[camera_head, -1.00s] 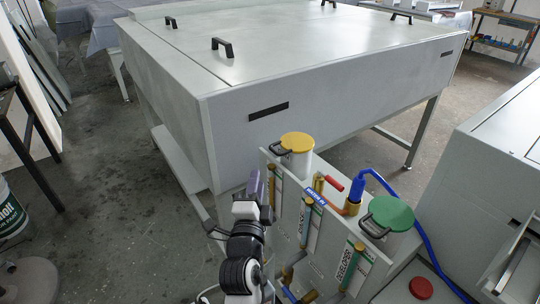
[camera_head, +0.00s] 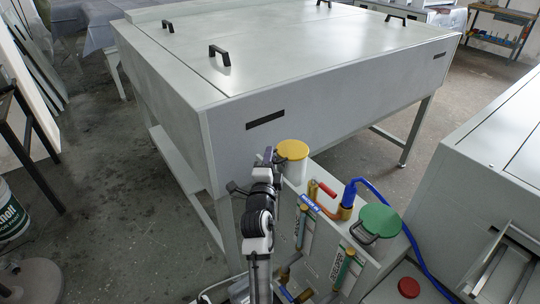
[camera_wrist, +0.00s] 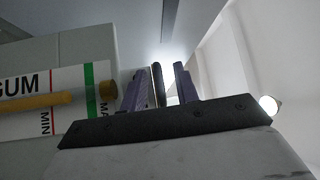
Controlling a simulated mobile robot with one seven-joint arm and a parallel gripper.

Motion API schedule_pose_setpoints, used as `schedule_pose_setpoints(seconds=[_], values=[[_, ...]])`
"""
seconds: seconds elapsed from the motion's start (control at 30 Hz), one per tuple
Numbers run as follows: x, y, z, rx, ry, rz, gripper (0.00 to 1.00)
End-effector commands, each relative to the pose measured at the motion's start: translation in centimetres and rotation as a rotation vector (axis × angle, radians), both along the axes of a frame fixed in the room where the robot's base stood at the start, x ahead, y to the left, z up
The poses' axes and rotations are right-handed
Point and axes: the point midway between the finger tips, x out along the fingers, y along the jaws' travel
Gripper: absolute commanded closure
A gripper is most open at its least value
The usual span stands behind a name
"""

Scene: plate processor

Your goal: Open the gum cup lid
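The gum cup (camera_head: 297,172) is white with a round yellow lid (camera_head: 293,149), which lies flat and closed on top. In the wrist view a gauge label (camera_wrist: 35,95) reads "GUM". My gripper (camera_head: 268,156) is at the left edge of the yellow lid in the head view, covering where the lid's dark handle sits. In the wrist view my gripper (camera_wrist: 160,88) has its two purple fingers apart. A dark upright bar, seemingly the lid handle (camera_wrist: 158,84), stands between them, with a gap on each side.
A green lid (camera_head: 380,220) with a dark handle covers a second cup on the right. A red lever (camera_head: 327,190), a blue hose (camera_head: 385,196) and a red button (camera_head: 409,287) are nearby. The large grey machine (camera_head: 330,110) stands just behind.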

Motion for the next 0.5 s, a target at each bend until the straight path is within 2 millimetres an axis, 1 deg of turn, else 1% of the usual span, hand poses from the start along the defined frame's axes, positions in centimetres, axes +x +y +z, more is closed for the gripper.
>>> schedule_pose_setpoints(seconds=[0.3,0.5], values=[[0.27,-0.06,-0.02,0.000,0.000,0.000,0.70],[0.25,-0.04,-0.02,0.000,0.000,0.000,0.96]])
